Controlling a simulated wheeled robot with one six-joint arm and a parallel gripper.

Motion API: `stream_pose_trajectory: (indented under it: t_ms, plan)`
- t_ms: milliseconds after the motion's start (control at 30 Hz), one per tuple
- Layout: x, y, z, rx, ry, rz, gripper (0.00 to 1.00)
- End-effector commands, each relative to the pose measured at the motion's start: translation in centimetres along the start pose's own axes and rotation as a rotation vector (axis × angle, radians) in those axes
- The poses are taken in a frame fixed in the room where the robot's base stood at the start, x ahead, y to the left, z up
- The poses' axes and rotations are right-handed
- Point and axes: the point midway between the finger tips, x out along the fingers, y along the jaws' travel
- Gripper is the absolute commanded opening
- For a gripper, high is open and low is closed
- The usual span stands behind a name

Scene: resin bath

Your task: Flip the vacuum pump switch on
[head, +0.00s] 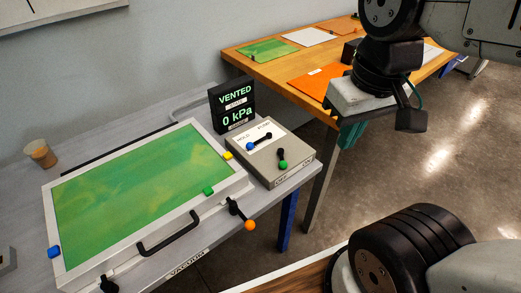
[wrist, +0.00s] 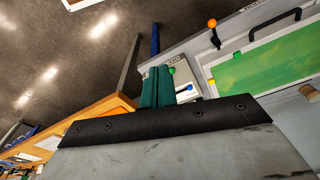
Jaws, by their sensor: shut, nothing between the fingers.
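A grey control box (head: 262,178) stands right of the green-windowed bath (head: 190,128). Its short black lever with a green knob (head: 283,165) is by the OFF and ON lettering; I cannot tell which setting it is on. A second lever with a blue knob (head: 249,147) lies by HOLD and FLOW lettering. The display (head: 233,104) reads VENTED, 0 kPa. My gripper (head: 350,136), with teal fingers, is shut and empty, up and right of the box and apart from it. In the wrist view the fingers (wrist: 157,86) partly cover the box (wrist: 187,72).
A lever with an orange knob (head: 250,225) sticks out at the bath's front right, beside a black handle (head: 168,234). A brown cup (head: 40,152) stands at the left. A wooden table (head: 290,66) with coloured sheets is behind. Open floor lies to the right.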

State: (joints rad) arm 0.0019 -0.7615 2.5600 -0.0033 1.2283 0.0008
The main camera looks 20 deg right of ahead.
Motion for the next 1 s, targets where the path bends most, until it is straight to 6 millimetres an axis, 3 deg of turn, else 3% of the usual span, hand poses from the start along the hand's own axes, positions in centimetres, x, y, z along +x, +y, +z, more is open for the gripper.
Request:
stream_pose_trajectory:
  t_ms: [233,367,467,667,867,1000]
  plan:
    - [0.0,0.0,-0.1,-0.003,-0.002,0.000,0.00]
    - [0.0,-0.1,-1.5,-0.034,-0.024,0.005,0.00]
    - [0.1,-0.4,-3.9,-0.087,-0.060,0.014,0.00]
    - [2.1,-1.5,-10.8,-0.248,-0.154,0.036,0.00]
    - [6.6,-3.4,-17.6,-0.417,-0.250,0.051,0.00]
    - [10.9,-5.0,-21.5,-0.529,-0.312,0.057,0.00]
